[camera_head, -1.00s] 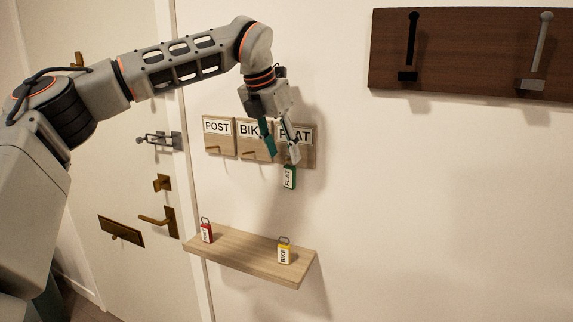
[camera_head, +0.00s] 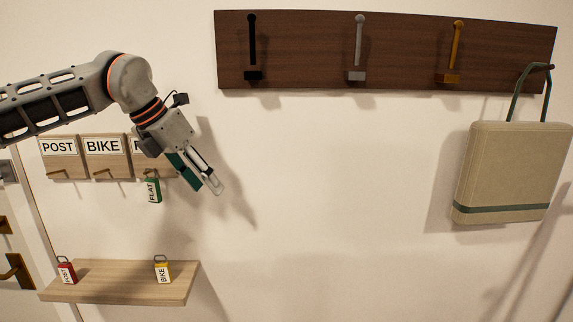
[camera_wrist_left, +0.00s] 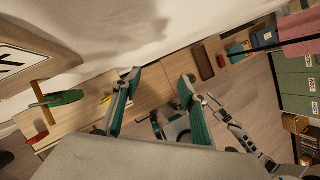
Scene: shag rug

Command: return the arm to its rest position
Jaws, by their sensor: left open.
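My left gripper (camera_head: 205,187) is open and empty in the head view, to the right of the hook boards and tilted down to the right. Its two teal-padded fingers also show spread apart in the left wrist view (camera_wrist_left: 160,80). The green FLAT tag (camera_head: 153,191) hangs below the FLAT board (camera_head: 138,158), to the left of the fingers and apart from them. It seems to be the green tag on the brass hook in the wrist view (camera_wrist_left: 60,99). My wrist and gripper cover most of the FLAT label. My right gripper is not identifiable.
A wooden shelf (camera_head: 120,291) below holds a red tag (camera_head: 67,272) and a yellow BIKE tag (camera_head: 162,270). POST (camera_head: 60,158) and BIKE (camera_head: 104,158) boards are at left. A dark coat rack (camera_head: 300,60) holds a beige bag (camera_head: 512,170). Middle wall is clear.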

